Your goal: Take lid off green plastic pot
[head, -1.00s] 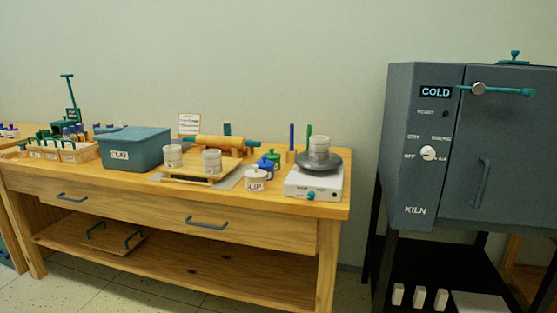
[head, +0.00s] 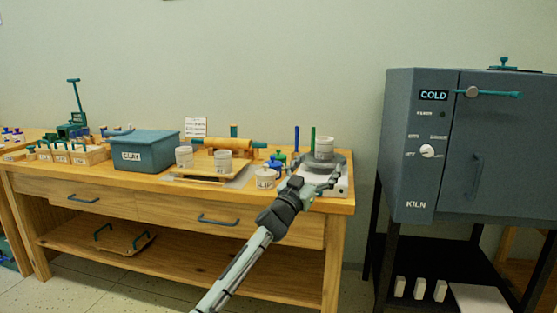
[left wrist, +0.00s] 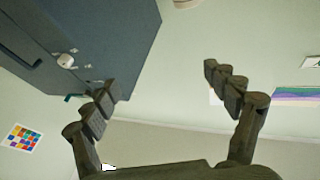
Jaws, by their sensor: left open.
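A small green pot (head: 281,157) stands on the wooden workbench, behind the white pot marked SLIP (head: 265,180). It is small and partly hidden in the head view, so I cannot make out its lid clearly. A blue part (head: 273,165) shows just in front of it. My left gripper (head: 326,184) is open and empty, in front of the white wheel unit, to the right of the green pot and apart from it. In the left wrist view my left gripper's fingers (left wrist: 160,80) are spread wide with nothing between them. The green pot is not in that view. My right gripper is not in view.
The white wheel unit (head: 343,186) carries a pale cup (head: 324,147). A blue CLAY bin (head: 150,152), two pale cups and a rolling pin (head: 222,145) stand to the left. The kiln (head: 420,140) stands at the right. Free space lies before the bench.

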